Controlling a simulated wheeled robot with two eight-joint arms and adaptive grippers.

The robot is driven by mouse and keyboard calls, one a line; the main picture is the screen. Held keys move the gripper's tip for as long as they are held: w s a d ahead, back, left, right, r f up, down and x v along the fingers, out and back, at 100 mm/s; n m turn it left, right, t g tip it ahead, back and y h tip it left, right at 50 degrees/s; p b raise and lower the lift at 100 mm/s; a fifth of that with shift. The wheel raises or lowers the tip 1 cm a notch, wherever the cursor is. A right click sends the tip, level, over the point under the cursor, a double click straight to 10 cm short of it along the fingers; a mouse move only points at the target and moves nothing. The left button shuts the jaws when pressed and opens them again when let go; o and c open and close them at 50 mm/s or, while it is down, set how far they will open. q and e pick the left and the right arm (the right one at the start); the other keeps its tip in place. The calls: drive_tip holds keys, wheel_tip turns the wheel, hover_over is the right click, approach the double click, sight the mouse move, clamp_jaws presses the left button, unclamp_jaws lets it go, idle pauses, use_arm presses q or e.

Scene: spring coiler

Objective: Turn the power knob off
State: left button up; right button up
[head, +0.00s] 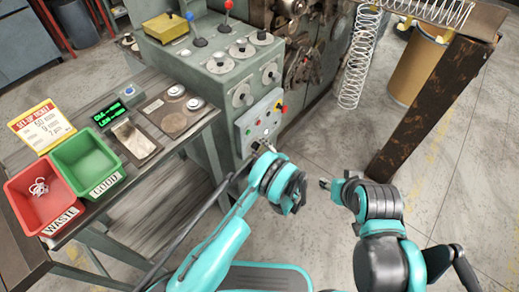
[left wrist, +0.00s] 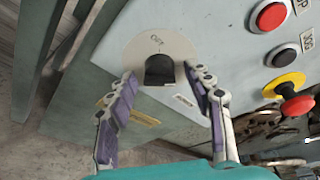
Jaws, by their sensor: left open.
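The power knob (left wrist: 160,70) is a black knob on a pale round plate with small dark lettering, at the upper middle of the left wrist view. It sits on the grey-green control panel (head: 247,130) on the machine's front. My left gripper (left wrist: 160,76) is open, with its two purple-padded fingers on either side of the knob in that view. I cannot tell whether they touch it. In the head view my left gripper (head: 264,149) is at the panel's lower part and the knob cannot be made out. My right gripper (head: 325,184) hangs over the floor, away from the panel.
A red mushroom button on a yellow base (left wrist: 294,102) and a red button (left wrist: 270,16) lie right of the knob. A bench with a red bin (head: 22,212) and a green bin (head: 70,152) stands left. A rusty post (head: 428,105) stands right; open floor lies between.

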use_arm(q)
drive_tip(key=c, duration=1.1)
drive_tip(key=shift+n+t, duration=0.3)
drive_tip(key=shift+n, duration=0.3)
drive_tip(key=shift+c, duration=0.2)
drive_tip(key=o, duration=1.1)
drive_tip(key=shift+r, duration=0.1)
drive_tip(key=shift+o, duration=0.2)
